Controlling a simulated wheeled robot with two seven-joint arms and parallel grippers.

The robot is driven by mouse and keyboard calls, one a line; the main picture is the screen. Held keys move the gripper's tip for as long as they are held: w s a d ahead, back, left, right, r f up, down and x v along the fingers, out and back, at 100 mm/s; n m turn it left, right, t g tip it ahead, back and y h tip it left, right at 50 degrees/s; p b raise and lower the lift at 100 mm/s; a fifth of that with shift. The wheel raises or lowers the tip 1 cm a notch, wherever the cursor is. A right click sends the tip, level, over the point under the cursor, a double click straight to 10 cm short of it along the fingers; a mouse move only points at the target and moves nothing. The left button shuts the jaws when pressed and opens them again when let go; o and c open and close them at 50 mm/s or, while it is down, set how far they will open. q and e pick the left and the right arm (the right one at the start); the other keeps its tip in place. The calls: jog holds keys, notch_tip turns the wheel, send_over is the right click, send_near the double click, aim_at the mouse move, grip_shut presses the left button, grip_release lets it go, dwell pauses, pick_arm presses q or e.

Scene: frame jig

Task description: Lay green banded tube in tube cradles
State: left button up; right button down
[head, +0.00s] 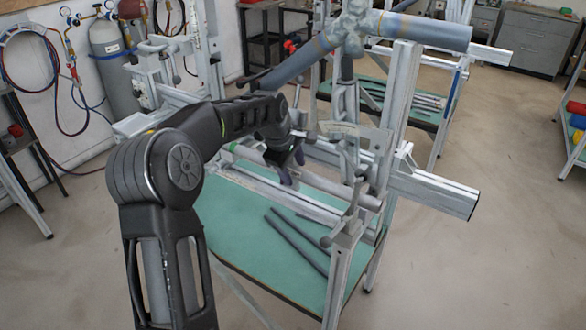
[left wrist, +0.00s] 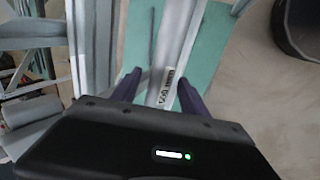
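The green banded tube (head: 330,186) is a pale grey tube lying slantwise along the frame jig above the green table. Its green band shows near its left end in the head view. My left gripper (head: 287,174) is over the tube's middle, hiding part of it. In the left wrist view, the two purple fingers (left wrist: 159,88) stand apart, one on each side of a pale tube (left wrist: 180,35) with a printed label. A gap seems to show beside the tube. The cradles are hard to make out behind the clamps and my arm. My right gripper is out of view.
Metal jig posts and a rail end (head: 435,190) stand close on the right. A thick blue-grey pipe (head: 425,30) crosses above. Dark rods (head: 297,243) lie on the green table top (head: 250,240).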

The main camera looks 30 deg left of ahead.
pick_arm(q)
jog(key=shift+o, duration=0.2)
jog(key=b+v, duration=0.1)
jog(key=v, duration=0.6)
jog(key=shift+s+r, duration=0.2)
jog(key=shift+r, duration=0.15)
dwell(0.3)
